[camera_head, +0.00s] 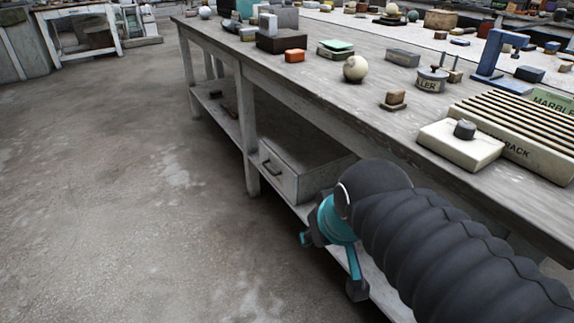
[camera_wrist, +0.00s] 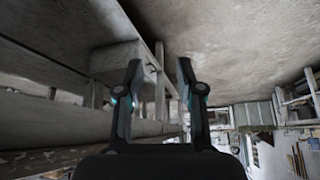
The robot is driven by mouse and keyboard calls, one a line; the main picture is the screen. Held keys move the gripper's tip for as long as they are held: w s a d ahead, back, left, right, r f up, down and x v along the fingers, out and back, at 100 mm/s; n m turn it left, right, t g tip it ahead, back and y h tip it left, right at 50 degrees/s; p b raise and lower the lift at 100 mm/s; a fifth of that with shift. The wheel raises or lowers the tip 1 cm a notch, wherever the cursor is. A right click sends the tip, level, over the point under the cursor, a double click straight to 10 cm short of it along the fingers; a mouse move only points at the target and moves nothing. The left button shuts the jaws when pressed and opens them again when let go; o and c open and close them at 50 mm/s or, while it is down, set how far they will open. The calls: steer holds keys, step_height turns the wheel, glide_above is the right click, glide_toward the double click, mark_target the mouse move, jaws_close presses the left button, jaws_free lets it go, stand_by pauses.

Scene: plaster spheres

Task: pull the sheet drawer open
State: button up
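The sheet drawer (camera_head: 281,176) is a grey box-shaped unit on the low shelf under the long workbench in the head view. Its front bears a dark bar handle (camera_head: 270,167) and faces left toward the aisle. I cannot tell whether it stands slightly out. My gripper (camera_head: 331,262) is to the right of and nearer than the drawer, apart from the handle. In the wrist view my gripper (camera_wrist: 158,64) has its two fingers spread with nothing held between them. A grey box that looks like the drawer unit (camera_wrist: 112,58) shows left of the fingers; its handle is not visible there.
The workbench (camera_head: 345,110) runs along the right, with a leg (camera_head: 249,130) just beyond the drawer. Its top holds a plaster sphere (camera_head: 355,68), a drying rack (camera_head: 520,140) and several blocks. The concrete floor (camera_head: 120,200) on the left is clear.

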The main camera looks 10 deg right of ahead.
mark_target(268, 168)
steer(key=w+a+f+n+t+b, duration=0.1)
steer(key=w+a+f+n+t, duration=0.1)
steer(key=w, duration=1)
steer(key=w+a+f+n+t, duration=0.1)
steer(key=w+a+n+t, duration=0.15)
steer(key=w, duration=1.05)
steer(key=w+a+f+n+t+b, duration=0.1)
steer(key=w+a+f+n, duration=0.15)
steer(key=w, duration=0.95)
steer(key=w+f+n+t+h, duration=0.1)
steer(key=w+f+t+h, duration=0.2)
steer(key=w+f, duration=0.85)
step_height(268, 168, down, 13)
steer(key=w+d+n+h+b, duration=0.1)
steer(key=w+d+n+h, duration=0.15)
steer(key=h, duration=0.25)
steer(key=x, duration=1.3)
steer(key=shift+a+f, duration=0.15)
steer(key=shift+a, duration=0.15)
jaws_close()
